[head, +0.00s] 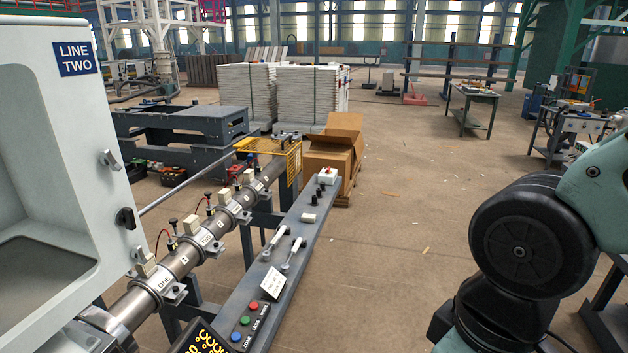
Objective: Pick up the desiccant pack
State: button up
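I cannot make out a desiccant pack for certain. A small white block (308,217) lies on the long grey panel (320,235) beside the extruder barrel; it is too small to tell what it is. My gripper is not in view; only part of my arm shows at the right edge.
The grey cabinet (100,130) marked LINE TWO fills the left. The steel barrel (195,250) runs away from it, beside the panel with levers (285,250) and coloured buttons (245,320). An open cardboard box (330,155) stands behind. Floor right of the panel is clear.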

aim_at(305, 218)
jog(key=i, duration=2.05)
jog(key=i+l+u, duration=0.15)
jog(key=i, duration=0.6)
